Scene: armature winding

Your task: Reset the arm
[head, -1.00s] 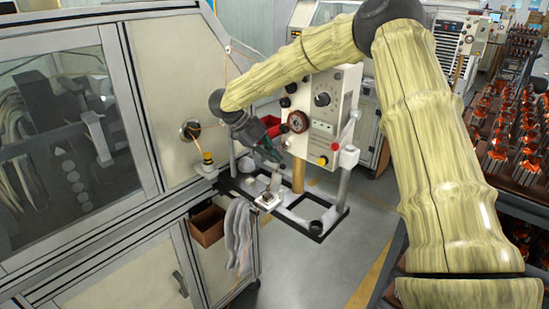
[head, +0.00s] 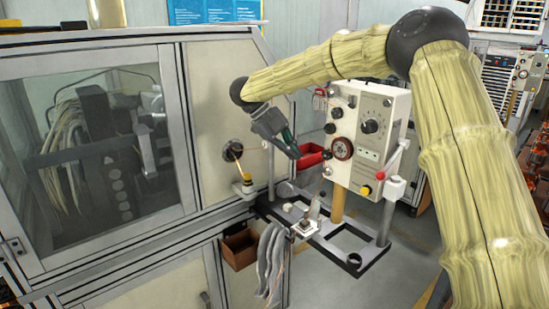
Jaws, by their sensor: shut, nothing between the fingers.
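My arm (head: 455,140) reaches in from the right of the head view, bends at a dark joint and runs left to my gripper (head: 296,153). My gripper is shut and empty. It points down and to the right, in the air in front of the machine's side panel and left of the control box (head: 362,140). It appears apart from everything around it, though the depth is hard to judge.
A winding machine (head: 222,95) with a glass door fills the left. Below my gripper is a black frame (head: 350,262) with a small metal fixture (head: 305,228). A red bin (head: 309,178), brown box (head: 239,248) and hanging grey gloves (head: 270,260) are nearby.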

